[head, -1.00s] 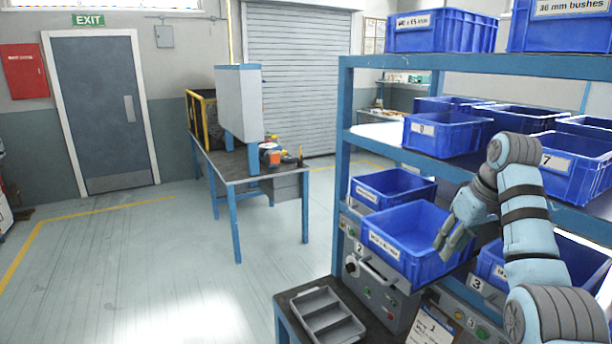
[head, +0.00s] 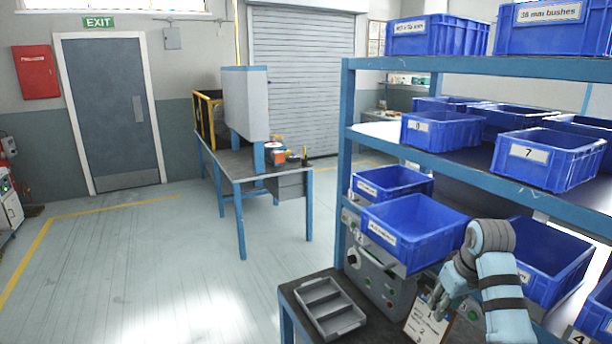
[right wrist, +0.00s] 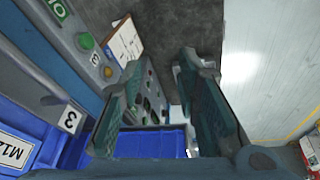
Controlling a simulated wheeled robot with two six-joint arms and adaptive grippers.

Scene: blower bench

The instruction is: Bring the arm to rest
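My right gripper (head: 447,298) hangs at the lower right of the head view, in front of the lower shelf level and right of the grey tray. In the right wrist view its two fingers (right wrist: 162,80) stand apart with nothing between them. A blue bin (head: 415,232) on the lower shelf level is up and left of it, apart from the fingers. Another blue bin (head: 545,262) is partly hidden behind my right arm. My left arm and gripper are not in view.
A blue rack (head: 345,160) holds several blue bins. A grey divided tray (head: 330,308) lies on the dark bench top. A clipboard (head: 428,318) and a panel with knobs (head: 375,275) are close to my right gripper. The floor (head: 150,260) at left is clear.

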